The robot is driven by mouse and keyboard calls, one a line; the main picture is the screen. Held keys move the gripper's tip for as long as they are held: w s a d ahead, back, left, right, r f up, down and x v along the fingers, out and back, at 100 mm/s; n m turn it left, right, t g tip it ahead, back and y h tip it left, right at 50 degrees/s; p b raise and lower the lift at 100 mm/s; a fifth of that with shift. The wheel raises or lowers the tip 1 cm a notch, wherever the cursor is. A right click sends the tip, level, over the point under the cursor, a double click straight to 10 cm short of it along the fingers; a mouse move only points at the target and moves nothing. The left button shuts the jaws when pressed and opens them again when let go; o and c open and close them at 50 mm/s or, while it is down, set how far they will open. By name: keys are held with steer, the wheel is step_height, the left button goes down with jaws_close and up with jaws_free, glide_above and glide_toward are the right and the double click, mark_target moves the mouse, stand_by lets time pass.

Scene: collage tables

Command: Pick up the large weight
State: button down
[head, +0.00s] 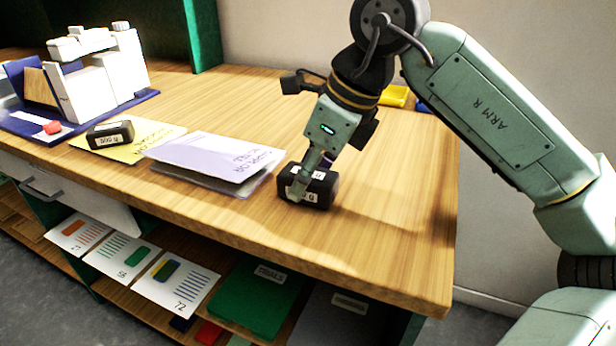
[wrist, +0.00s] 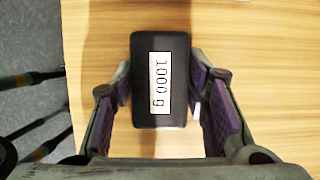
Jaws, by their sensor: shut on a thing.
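The large weight (head: 308,188) is a black block with white labels on the wooden table, near its front edge. In the wrist view the weight (wrist: 160,110) shows a label reading "1000 g". My gripper (head: 306,182) comes down over it from above, with a finger on each side. In the wrist view my gripper (wrist: 163,100) is shut on the weight between purple-padded fingers. I cannot tell whether the weight is clear of the tabletop. A smaller black weight (head: 110,135) lies on a yellow sheet to the left.
A lilac folder (head: 215,158) lies just left of the large weight. A white device (head: 90,75) stands on a blue base at the back left. A yellow item (head: 395,95) lies behind my gripper. Cards (head: 182,283) and a green folder (head: 255,300) are on the shelf below.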

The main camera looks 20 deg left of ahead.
steer(key=shift+r, duration=1.45)
steer(key=shift+s+r, duration=0.2)
steer(key=shift+s, duration=0.05)
steer(key=s+a+r+b, duration=0.1)
steer(key=s+b, duration=0.2)
steer(key=s, duration=1.2)
steer(key=shift+s+a+r, duration=0.25)
steer(key=shift+s, duration=0.05)
steer(key=shift+w, duration=0.1)
